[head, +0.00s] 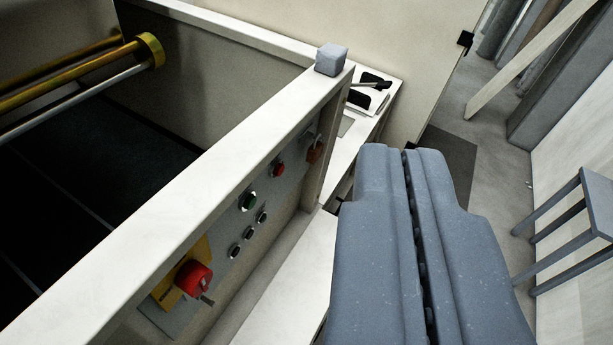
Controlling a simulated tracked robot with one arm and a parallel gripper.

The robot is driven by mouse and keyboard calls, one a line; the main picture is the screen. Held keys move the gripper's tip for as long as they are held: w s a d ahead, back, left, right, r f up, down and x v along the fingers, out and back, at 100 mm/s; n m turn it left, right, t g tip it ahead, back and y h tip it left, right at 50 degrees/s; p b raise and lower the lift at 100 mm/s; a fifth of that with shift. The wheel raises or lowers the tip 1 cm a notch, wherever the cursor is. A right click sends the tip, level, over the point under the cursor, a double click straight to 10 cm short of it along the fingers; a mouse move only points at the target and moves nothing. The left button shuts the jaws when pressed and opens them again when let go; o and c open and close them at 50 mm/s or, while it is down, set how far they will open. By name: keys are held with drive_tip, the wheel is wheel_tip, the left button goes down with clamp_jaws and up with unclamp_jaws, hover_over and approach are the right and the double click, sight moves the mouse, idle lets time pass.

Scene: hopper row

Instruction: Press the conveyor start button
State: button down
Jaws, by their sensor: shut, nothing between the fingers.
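A grey control panel (226,222) sits on the side of a pale frame, left of my gripper. It carries a green button (249,201), a red button (278,170) farther up, several small dark buttons (247,233), and a large red knob (193,278) on a yellow plate. An orange-red control (315,150) is at the panel's far end. No label is readable, so I cannot tell which is the start button. My gripper (402,150) is shut and empty, to the right of the panel and apart from it.
A pale ledge (290,283) runs below the panel. A small grey cube (331,59) sits on the frame's corner. Dark items lie on a white surface (384,96) beyond. A grey stool (575,215) stands at right. Dark bed and yellow rollers (75,80) are at left.

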sight(250, 202)
drive_tip(key=w+d+f+n+t+p, duration=0.1)
drive_tip(key=w+d+f+n+p, duration=0.2)
drive_tip(key=w+f, duration=0.45)
drive_tip(key=w+d+f+n+t+p, duration=0.1)
drive_tip(key=w+d+f+n+p, duration=0.3)
drive_tip(key=w, duration=0.6)
drive_tip(key=a+f+n+y+p, duration=0.2)
drive_tip(key=f+n+y, duration=0.1)
drive_tip(key=f, duration=0.8)
drive_tip(key=w+a+f+n+y+p, duration=0.1)
drive_tip(key=f+y, duration=0.4)
drive_tip(key=f, duration=0.7)
drive_tip(key=shift+a+f+n+g+p, duration=0.3)
drive_tip(key=shift+a+n+p, duration=0.45)
drive_tip(key=shift+n, duration=0.35)
drive_tip(key=w+a, duration=0.3)
drive_tip(key=a, duration=0.5)
drive_tip(key=shift+w+b, duration=0.2)
drive_tip(key=shift+b, duration=0.15)
drive_tip(key=shift+a, duration=0.1)
drive_tip(key=shift+a, duration=0.15)
